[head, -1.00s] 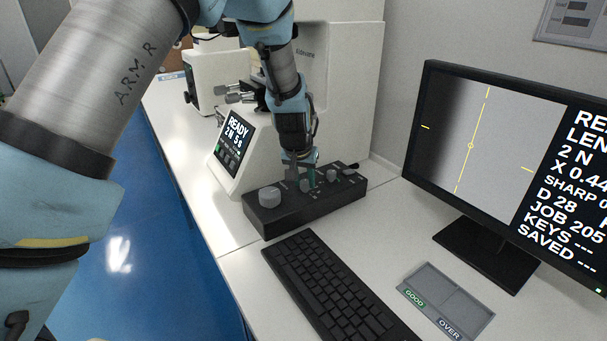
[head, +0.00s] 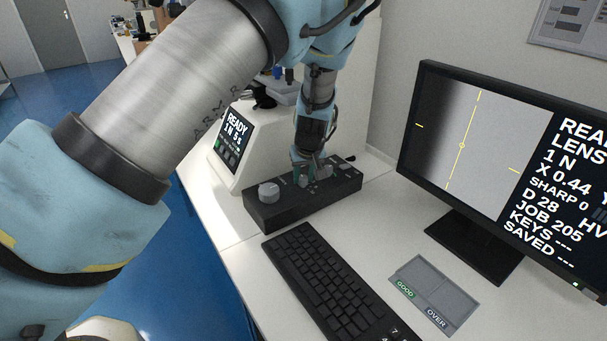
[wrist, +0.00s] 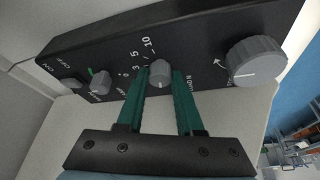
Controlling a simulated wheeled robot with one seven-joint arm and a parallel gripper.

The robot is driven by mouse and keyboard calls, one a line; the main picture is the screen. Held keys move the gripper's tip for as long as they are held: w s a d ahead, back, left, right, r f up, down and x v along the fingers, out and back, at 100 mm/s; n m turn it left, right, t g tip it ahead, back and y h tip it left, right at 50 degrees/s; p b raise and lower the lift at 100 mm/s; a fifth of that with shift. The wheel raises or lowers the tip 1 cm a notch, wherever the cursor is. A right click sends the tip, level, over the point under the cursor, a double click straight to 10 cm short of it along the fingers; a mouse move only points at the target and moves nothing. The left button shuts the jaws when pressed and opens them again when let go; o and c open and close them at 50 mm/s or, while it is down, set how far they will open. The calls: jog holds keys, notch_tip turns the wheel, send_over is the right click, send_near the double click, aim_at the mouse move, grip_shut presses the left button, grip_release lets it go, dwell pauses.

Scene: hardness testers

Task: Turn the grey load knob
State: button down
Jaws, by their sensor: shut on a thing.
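The grey load knob (wrist: 160,74) sits on the front of a black control box (wrist: 205,35), with "LOAD N" and a number scale around it. In the wrist view my gripper (wrist: 160,80) has its two green fingers on either side of the knob, shut on it. In the head view my gripper (head: 313,172) reaches down onto the black control box (head: 290,213), and the load knob is hard to make out between the fingers. The tester screen (head: 232,142) reads "READY 1 N 5 s".
A larger grey knob (wrist: 257,62) is on the same box, with a smaller knob (wrist: 100,82) and an on/off switch (wrist: 72,84) on the other side. A keyboard (head: 325,280), a GOOD/OVER tray (head: 436,285) and a monitor (head: 470,160) stand nearby.

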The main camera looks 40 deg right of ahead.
jog(key=c, duration=0.5)
grip_release()
jog(key=shift+c, duration=0.2)
jog(key=b+v, duration=0.2)
jog(key=v, duration=0.8)
jog(key=shift+r+b, duration=0.35)
jog(key=shift+b, duration=0.05)
jog(key=shift+s, duration=0.1)
